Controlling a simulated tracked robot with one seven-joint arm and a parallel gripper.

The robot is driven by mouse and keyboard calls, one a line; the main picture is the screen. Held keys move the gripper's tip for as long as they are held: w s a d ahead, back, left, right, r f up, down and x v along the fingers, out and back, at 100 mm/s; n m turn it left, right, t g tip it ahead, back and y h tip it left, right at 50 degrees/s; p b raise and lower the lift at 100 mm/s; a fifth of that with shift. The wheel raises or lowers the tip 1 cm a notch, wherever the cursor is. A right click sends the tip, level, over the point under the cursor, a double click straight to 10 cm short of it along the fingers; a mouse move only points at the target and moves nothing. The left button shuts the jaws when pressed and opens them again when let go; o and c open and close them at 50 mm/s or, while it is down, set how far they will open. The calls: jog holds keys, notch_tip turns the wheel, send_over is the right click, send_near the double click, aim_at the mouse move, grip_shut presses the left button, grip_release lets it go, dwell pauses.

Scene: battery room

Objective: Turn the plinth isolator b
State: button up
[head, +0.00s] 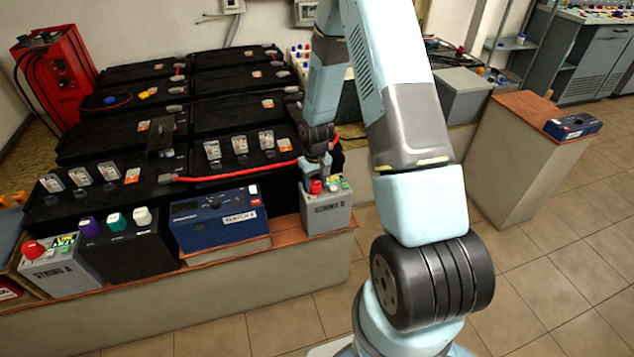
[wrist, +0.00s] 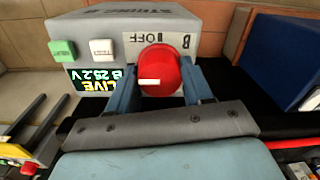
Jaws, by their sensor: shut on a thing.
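Plinth isolator B is a grey box (head: 327,214) marked STRING B at the right end of the plinth. Its red round knob (wrist: 161,70) shows in the wrist view, upside down, with a short white mark on it. An OFF label lies beside the knob. The box's lit display (wrist: 98,84) reads LIVE and 25.2V. A green button (wrist: 62,50) and a white button (wrist: 102,47) sit beside the display. My gripper (wrist: 160,84) is shut on the red knob, one finger on each side. In the head view my gripper (head: 317,172) comes down from above and partly hides the knob.
A blue instrument (head: 220,216) stands left of the isolator. Further left are a black box with coloured knobs (head: 130,252) and the STRING A box (head: 62,268). Black batteries (head: 115,136) with a red cable (head: 235,173) lie behind. Tiled floor to the right is clear.

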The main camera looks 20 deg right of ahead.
aim_at(315, 182)
jog(key=shift+s, duration=0.1)
jog(key=o, duration=1)
jog(key=r, duration=1.3)
jog(key=shift+d+r, duration=0.2)
jog(key=shift+r, duration=0.1)
jog(key=shift+r, duration=0.1)
